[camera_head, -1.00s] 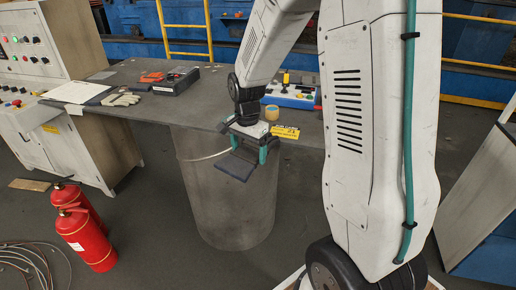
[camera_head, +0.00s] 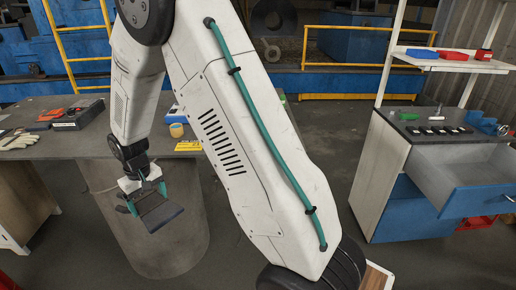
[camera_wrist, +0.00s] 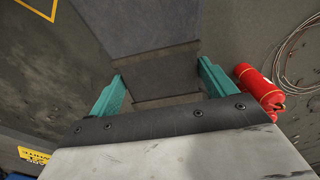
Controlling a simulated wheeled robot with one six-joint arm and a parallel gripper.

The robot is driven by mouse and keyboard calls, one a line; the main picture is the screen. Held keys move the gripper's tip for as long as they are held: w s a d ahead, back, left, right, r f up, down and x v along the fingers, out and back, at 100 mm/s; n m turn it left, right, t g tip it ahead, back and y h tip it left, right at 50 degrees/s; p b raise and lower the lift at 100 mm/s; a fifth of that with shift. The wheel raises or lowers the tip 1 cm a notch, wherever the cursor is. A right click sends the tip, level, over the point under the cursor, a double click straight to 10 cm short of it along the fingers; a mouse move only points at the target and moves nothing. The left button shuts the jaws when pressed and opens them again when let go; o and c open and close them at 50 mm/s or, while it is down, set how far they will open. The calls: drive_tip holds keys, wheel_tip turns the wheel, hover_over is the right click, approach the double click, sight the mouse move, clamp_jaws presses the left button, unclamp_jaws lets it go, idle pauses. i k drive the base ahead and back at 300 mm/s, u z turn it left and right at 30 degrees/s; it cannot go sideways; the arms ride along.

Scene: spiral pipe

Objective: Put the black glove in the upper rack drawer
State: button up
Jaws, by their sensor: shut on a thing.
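My gripper (camera_head: 148,198) hangs in front of the table edge at the left of the head view. Its teal fingers are shut on a dark, flat thing, taken as the black glove (camera_head: 160,214). In the wrist view my gripper (camera_wrist: 162,82) has the dark glove (camera_wrist: 165,88) between its fingers; its outline is hard to tell from the dark background. The upper rack drawer (camera_head: 450,172) is pulled out at the right, with a grey inside and blue front. The visible part of its inside looks empty. My gripper is well to its left.
The rack (camera_head: 385,165) has tools on its top and boxes on a shelf above. A red bin or drawer (camera_head: 475,222) shows below. The table (camera_head: 60,145) bears light gloves (camera_head: 17,139), a dark case and a tape roll. A grey cylinder (camera_head: 165,250) stands behind my gripper.

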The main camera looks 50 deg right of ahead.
sight(480, 177)
drive_tip(key=z, duration=0.4)
drive_tip(key=k, duration=1.45)
drive_tip(key=z, duration=1.95)
drive_tip(key=i, duration=1.5)
drive_tip(key=u, duration=0.05)
